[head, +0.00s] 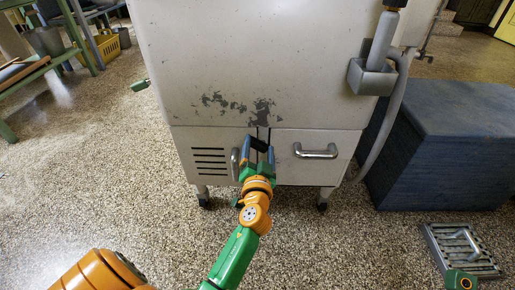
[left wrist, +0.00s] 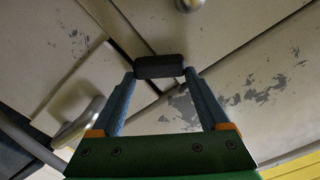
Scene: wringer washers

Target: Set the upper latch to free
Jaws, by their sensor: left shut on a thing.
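My left gripper (head: 260,142) reaches up to the front of the pale washer cabinet (head: 270,60), at the seam above the lower panel. It is shut on a small dark latch piece (left wrist: 160,67), which sits between its two blue fingers in the left wrist view. In the head view the fingers largely hide this piece. I cannot tell which way the latch is set, and no second latch shows clearly.
The lower panel has a metal handle (head: 315,152) to the right and vent slots (head: 210,160) to the left. A grey hose (head: 388,120) hangs at the right. A blue block (head: 450,140) stands right of the cabinet. A metal grate (head: 462,248) lies on the floor.

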